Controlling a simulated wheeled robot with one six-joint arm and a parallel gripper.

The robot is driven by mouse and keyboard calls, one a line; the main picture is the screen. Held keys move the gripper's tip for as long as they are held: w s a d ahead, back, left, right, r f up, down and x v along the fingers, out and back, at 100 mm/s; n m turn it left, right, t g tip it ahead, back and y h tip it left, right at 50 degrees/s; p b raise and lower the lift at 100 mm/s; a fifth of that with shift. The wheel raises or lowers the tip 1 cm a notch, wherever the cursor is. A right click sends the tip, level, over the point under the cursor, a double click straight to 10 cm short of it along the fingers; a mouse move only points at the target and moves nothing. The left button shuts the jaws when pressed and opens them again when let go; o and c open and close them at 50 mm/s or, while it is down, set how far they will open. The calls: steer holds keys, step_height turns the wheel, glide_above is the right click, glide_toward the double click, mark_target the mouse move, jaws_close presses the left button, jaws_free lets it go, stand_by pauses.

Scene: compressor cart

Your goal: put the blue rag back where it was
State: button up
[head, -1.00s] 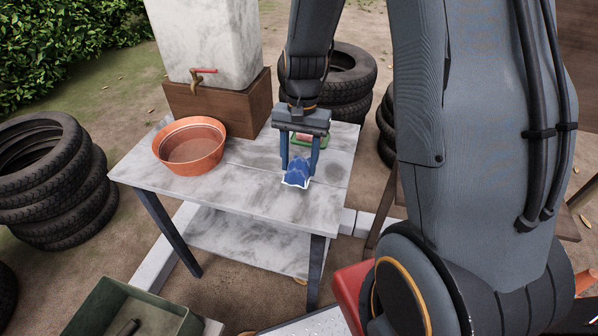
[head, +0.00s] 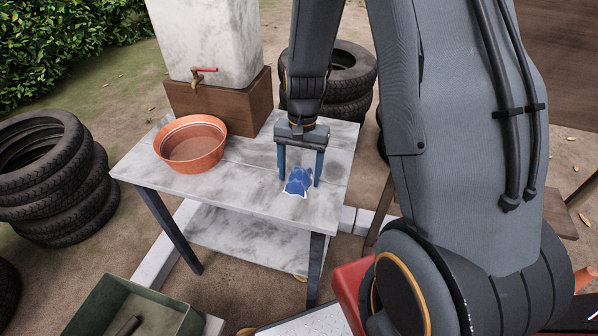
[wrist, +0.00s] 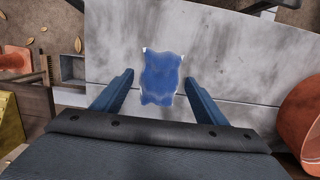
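The blue rag (head: 298,182), with pale edges, lies crumpled on the worn grey-white table (head: 245,200), near its right front part. My gripper (head: 300,180) points down over it, with one finger on each side. The wrist view shows the rag (wrist: 162,76) between the spread fingertips (wrist: 159,80), with a gap to each finger. The gripper is open and not clamped on the rag.
An orange basin (head: 191,145) stands on the table's left part. Behind it is a stone tank (head: 208,40) with a tap on a wooden base. Tyres (head: 50,180) are stacked at the left, and more stand behind the table. Bare tabletop lies between basin and rag.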

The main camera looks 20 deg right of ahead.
mark_target(301, 169)
step_height(301, 169, up, 12)
steer(key=w+d+b, duration=0.1)
steer(key=w+b, duration=0.1)
steer(key=s+a+n+t+h, duration=0.1)
steer(key=s+n+t, duration=0.1)
steer(key=s+n, duration=0.5)
steer(key=s, duration=0.4)
steer(key=shift+s+a+f, duration=0.15)
steer(key=shift+s+f, duration=0.05)
steer(key=shift+s, duration=0.1)
stand_by(1.0)
